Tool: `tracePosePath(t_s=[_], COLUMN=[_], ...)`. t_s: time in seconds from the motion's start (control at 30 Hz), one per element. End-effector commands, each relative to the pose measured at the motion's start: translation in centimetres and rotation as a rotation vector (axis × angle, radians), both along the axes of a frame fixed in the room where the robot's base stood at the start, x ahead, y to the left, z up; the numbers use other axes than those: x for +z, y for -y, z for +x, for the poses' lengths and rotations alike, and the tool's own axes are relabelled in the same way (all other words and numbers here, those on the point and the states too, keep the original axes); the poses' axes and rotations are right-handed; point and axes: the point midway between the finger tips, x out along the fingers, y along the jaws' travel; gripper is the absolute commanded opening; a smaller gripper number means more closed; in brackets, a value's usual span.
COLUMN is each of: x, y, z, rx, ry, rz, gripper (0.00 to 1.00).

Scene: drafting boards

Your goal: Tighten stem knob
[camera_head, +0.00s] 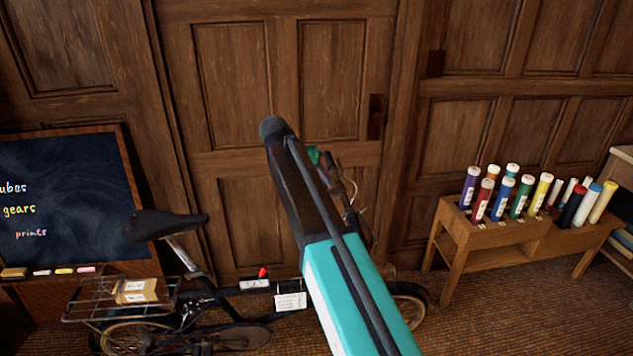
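A black folding bicycle stands side-on against the wooden panelling, with its saddle (166,224) at the left. Its handlebar and stem area (345,190) is at the centre right, largely hidden behind my teal and black arm. A small green part (313,155) shows just beside the arm near the handlebar; I cannot tell whether it is the stem knob. A small red knob or lever (263,272) stands up on the middle of the bicycle frame. My arm crosses the centre, and I cannot make out my gripper's fingers.
A wooden rack (455,250) holding several coloured tubes stands at the right. A chalkboard (65,205) leans at the left. The bicycle's rear carrier (85,308) bears a cardboard box (137,291). A white tag (291,302) hangs from the frame. Carpet at the lower right is clear.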

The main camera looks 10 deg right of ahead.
Motion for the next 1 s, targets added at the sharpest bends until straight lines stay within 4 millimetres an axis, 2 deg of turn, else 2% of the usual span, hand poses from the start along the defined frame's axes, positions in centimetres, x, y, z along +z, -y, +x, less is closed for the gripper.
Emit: tracePosePath(t_s=[0.37, 0.53, 0.77, 1.0], x=[0.1, 0.7, 2.8, 5.9], y=[-0.1, -0.5, -1.8, -3.5], z=[0.0, -0.2, -1.0, -2.1], rx=[0.002, 0.002, 0.003, 0.003], ry=[0.000, 0.000, 0.001, 0.002], rz=[-0.001, -0.001, -0.001, -0.001], gripper=[0.53, 0.53, 0.53, 0.53])
